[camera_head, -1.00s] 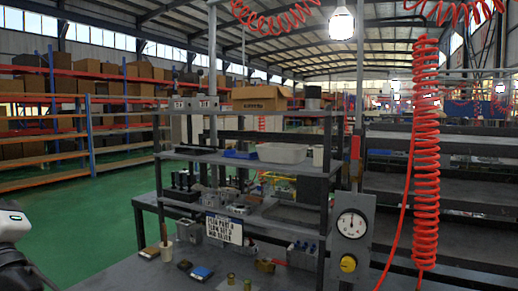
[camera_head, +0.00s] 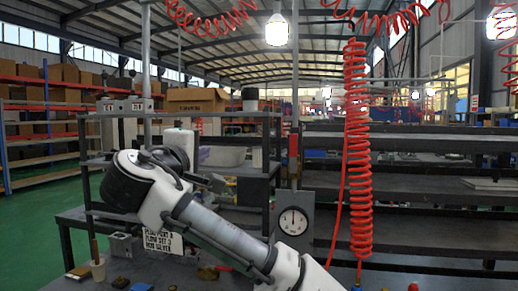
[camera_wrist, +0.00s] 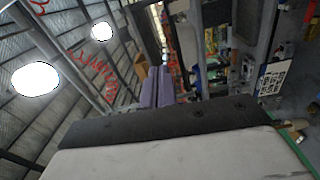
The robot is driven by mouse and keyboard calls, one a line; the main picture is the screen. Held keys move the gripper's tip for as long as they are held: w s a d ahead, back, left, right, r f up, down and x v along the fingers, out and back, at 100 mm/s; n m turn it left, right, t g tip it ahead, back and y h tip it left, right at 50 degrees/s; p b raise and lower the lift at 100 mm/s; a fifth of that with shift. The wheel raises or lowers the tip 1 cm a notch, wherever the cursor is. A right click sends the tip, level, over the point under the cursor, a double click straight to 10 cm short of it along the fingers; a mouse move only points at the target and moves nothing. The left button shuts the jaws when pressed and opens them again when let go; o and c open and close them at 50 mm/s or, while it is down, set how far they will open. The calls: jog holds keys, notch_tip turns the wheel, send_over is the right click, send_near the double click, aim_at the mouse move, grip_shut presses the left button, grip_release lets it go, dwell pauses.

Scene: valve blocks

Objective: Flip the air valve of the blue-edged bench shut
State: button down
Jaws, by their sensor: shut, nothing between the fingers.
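A red upright lever (camera_head: 293,147), which looks like an air valve handle, is on the post above a grey panel with a round white gauge (camera_head: 293,221). The lever stands in line with the post. I cannot make out a blue bench edge, so I cannot tell whose valve this is. My arm crosses the lower middle of the head view, left of and below the lever. In the wrist view my gripper (camera_wrist: 158,72) shows as two purplish fingers pressed together, empty and apart from the lever.
A red coiled hose (camera_head: 358,150) hangs right of the post. A dark shelf rack with a cardboard box (camera_head: 197,100) stands behind my arm. A lettered sign (camera_head: 162,240) and small parts are on the bench at lower left.

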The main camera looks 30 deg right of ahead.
aim_at(293, 154)
jog(key=s+d+r+m+g+h, duration=0.1)
jog(key=s+d+m+g+h, duration=0.1)
jog(key=s+d+g, duration=0.2)
jog(key=shift+s+d+h, duration=0.3)
jog(key=shift+s+d, duration=0.3)
jog(key=shift+d, duration=0.4)
jog(key=w+d+p, duration=0.1)
jog(key=d+p, duration=0.4)
jog(key=d, duration=0.6)
jog(key=shift+w+d, duration=0.3)
jog(key=shift+w, duration=0.05)
